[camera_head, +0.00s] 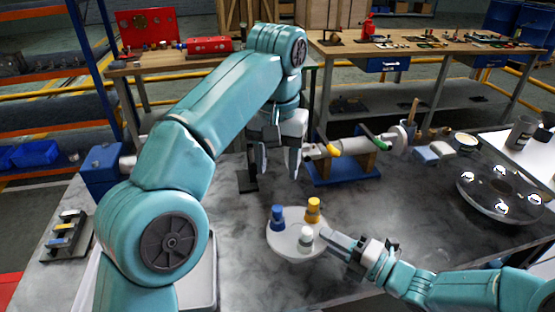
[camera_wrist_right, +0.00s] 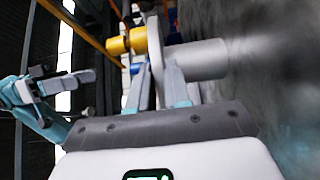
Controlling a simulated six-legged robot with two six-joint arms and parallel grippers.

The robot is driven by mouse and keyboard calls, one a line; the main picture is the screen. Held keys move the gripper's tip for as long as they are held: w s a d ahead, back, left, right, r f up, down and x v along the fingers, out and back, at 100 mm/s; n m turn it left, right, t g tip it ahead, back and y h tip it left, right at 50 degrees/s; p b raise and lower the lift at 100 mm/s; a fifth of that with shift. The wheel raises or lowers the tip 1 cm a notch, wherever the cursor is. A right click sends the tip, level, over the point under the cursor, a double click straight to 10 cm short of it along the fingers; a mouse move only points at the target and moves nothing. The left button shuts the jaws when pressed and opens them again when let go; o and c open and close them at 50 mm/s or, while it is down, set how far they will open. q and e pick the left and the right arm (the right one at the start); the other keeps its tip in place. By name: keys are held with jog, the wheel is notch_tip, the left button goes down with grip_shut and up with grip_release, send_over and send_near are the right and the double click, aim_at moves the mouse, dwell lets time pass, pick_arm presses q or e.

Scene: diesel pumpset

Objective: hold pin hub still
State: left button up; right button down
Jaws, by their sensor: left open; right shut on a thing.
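The pin hub (camera_head: 285,248) is a pale round disc above the dark bench top, with a blue pin (camera_head: 277,218), a yellow pin (camera_head: 313,210) and a whitish pin (camera_head: 306,237) standing on it. My right gripper (camera_head: 328,243) is shut on the disc's right rim. In the right wrist view the disc (camera_wrist_right: 156,48) shows edge-on between the fingers, with the yellow pin (camera_wrist_right: 125,42) on one side and a grey cylinder (camera_wrist_right: 202,60) on the other. My left gripper (camera_head: 278,160) is open and empty, pointing down above and behind the hub.
Behind the hub stands a shaft assembly with yellow and green parts on a blue base (camera_head: 345,170). A dark domed disc (camera_head: 490,190) lies at the right. A grey rack (camera_head: 68,238) is at the left. The bench between hub and domed disc is mostly clear.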

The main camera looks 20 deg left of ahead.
dwell(0.3)
jog(key=c, duration=1)
grip_release()
